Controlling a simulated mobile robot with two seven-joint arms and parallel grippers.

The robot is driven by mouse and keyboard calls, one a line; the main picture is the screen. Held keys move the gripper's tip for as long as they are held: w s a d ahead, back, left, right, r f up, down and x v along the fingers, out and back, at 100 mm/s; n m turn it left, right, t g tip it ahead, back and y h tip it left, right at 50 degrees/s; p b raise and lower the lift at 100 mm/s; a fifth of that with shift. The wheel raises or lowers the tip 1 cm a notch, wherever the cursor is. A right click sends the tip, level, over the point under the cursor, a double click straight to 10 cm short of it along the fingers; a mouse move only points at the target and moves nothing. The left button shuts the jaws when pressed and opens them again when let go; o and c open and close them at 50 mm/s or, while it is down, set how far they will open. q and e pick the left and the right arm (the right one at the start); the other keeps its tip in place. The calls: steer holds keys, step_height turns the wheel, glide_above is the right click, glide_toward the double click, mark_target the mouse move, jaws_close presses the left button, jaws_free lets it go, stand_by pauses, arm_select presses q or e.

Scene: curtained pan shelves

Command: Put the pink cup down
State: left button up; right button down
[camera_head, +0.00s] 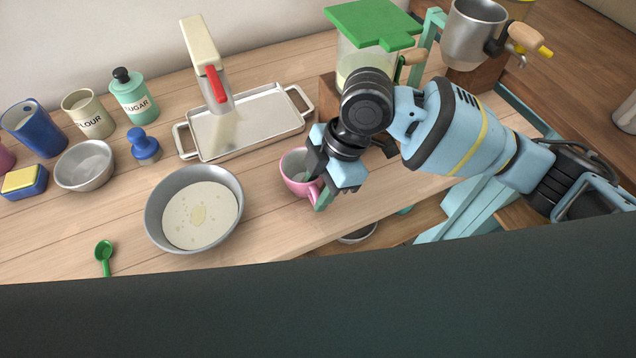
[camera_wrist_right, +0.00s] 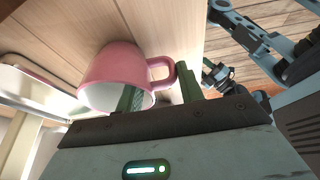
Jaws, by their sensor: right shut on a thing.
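The pink cup (camera_head: 292,168) is near the front edge of the wooden counter, upright or nearly so in the head view. My right gripper (camera_head: 318,185) is at its right side, by the handle. In the right wrist view, the cup (camera_wrist_right: 112,62) has its mouth towards the camera. My right gripper (camera_wrist_right: 157,82) is shut on the cup, with one green finger in the mouth and the other outside by the handle. Whether the cup's base touches the counter I cannot tell. My left gripper is not in view.
A grey bowl of pale batter (camera_head: 153,222) stands left of the cup. A metal tray (camera_head: 255,133) lies behind it, with a red-handled dispenser (camera_head: 208,75) above. A green-lidded blender (camera_head: 365,40) stands at the back. The counter between bowl and cup is clear.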

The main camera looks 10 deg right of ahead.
steer(key=c, duration=0.8)
jaws_free()
steer(key=v, duration=0.7)
steer(key=shift+d+r, duration=0.15)
steer(key=shift+r, duration=0.2)
steer(key=c, duration=1)
jaws_close()
